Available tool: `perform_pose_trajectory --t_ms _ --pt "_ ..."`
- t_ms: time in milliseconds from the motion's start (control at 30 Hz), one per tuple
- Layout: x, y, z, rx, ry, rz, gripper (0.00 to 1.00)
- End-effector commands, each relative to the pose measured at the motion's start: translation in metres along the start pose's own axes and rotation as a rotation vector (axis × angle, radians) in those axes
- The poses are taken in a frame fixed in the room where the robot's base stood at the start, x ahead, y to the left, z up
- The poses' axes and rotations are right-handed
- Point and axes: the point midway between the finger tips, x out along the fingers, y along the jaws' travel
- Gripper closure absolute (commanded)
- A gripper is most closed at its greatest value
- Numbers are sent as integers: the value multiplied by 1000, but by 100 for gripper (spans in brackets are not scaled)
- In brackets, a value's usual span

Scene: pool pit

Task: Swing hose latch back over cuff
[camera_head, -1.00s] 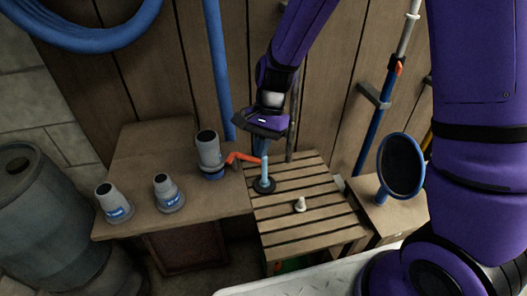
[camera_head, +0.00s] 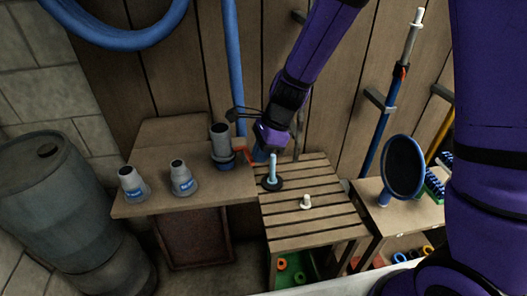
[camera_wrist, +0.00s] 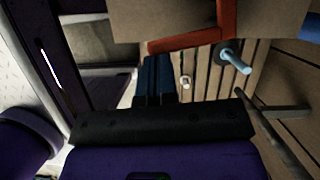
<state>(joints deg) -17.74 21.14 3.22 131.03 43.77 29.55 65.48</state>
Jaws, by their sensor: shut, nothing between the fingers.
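The hose cuff (camera_head: 221,140) is a grey cylinder with a blue collar, upright at the right end of the wooden bench. The orange-red latch (camera_head: 243,154) is beside the cuff on its right, partly hidden by my gripper. In the wrist view the latch (camera_wrist: 188,41) shows as a bent red bar just beyond my fingers. My gripper (camera_head: 260,155) is right of the cuff, close to the latch. Its dark blue fingers (camera_wrist: 154,80) are shut together with nothing between them. I cannot tell whether they touch the latch.
A light-blue peg (camera_head: 273,168) on a dark base and a small white peg (camera_head: 306,202) stand on the slatted table (camera_head: 318,221). Two grey fittings (camera_head: 133,184) (camera_head: 183,178) stand on the bench left of the cuff. A round dark paddle (camera_head: 404,167) stands right.

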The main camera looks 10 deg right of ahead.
Motion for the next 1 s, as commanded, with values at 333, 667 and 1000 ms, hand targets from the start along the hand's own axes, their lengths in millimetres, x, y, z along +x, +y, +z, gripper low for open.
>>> perform_pose_trajectory --t_ms 333,667,1000 --pt "0 -5 -1 -3 0 0 100" --pt "-1 -16 -3 -3 0 1 100" --pt "-2 -17 -5 -3 0 1 100"
